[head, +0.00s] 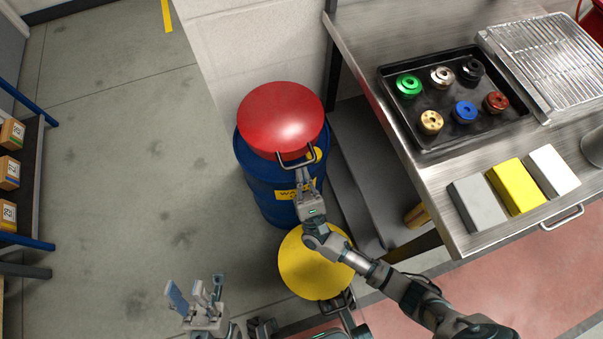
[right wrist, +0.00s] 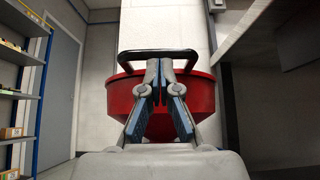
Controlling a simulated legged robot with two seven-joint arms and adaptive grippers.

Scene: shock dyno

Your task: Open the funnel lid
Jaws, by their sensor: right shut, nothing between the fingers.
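The red funnel lid (head: 281,115) lies closed on top of a blue drum (head: 262,190) in the head view. Its dark handle (head: 297,160) sticks out at the near edge. In the right wrist view the lid (right wrist: 204,92) is straight ahead and the black handle (right wrist: 158,54) runs across it. My right gripper (head: 303,172) is shut and empty, its fingertips at the handle. In the right wrist view the fingertips (right wrist: 158,64) overlap the handle's lower line; I cannot tell whether they touch it. My left gripper (head: 196,290) is open and empty, low at the left, away from the drum.
A steel bench (head: 455,222) on the right holds a black tray (head: 440,146) of colored parts, a wire rack (head: 545,50) and several blocks. A yellow round lid (head: 300,270) is below the drum. Shelves (head: 30,180) stand at far left. The floor between is clear.

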